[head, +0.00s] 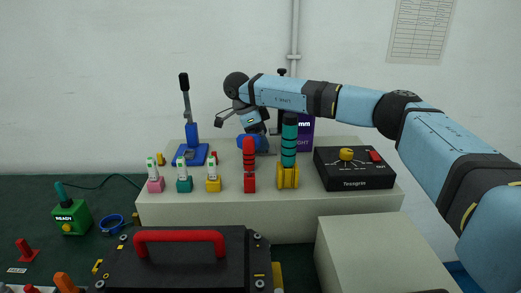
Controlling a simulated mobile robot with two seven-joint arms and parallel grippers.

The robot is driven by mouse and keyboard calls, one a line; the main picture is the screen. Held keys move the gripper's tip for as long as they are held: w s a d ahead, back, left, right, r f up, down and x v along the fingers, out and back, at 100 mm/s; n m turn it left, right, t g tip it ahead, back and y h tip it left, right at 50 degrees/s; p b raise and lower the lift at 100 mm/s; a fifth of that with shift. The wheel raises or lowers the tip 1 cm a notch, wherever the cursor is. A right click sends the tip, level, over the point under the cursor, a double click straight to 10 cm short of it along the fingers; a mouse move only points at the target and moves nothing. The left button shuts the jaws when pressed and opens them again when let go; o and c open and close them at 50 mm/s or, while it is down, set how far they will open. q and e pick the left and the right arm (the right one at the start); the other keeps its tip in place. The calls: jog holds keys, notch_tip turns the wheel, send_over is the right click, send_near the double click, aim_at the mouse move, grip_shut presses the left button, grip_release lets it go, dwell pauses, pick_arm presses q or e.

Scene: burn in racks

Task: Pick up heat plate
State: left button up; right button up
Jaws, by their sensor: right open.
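Nothing in view is labelled as a heat plate. A wide black plate-like unit (190,262) with a red bar handle (180,236) on top stands at the front, cut off by the bottom edge; it may be the heat plate, but I cannot tell for certain. My right gripper (257,135) is open at the back of the pale bench, pointing down, its arm reaching in from the right. It is well behind and above the black unit. A blue item (248,143) shows by its fingers; contact is unclear. My left gripper is not in view.
On the pale bench (300,229) stand a blue lever press (192,142), small coloured bottles, a red tool (249,165), a green-and-yellow tool (289,150) and a black control box (353,168). A pale block (370,245) stands front right. A green device (72,216) sits left.

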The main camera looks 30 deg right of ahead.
jog(key=shift+x, duration=1)
jog(key=shift+r, duration=0.1)
jog(key=c, duration=1.2)
jog(key=shift+r, duration=0.1)
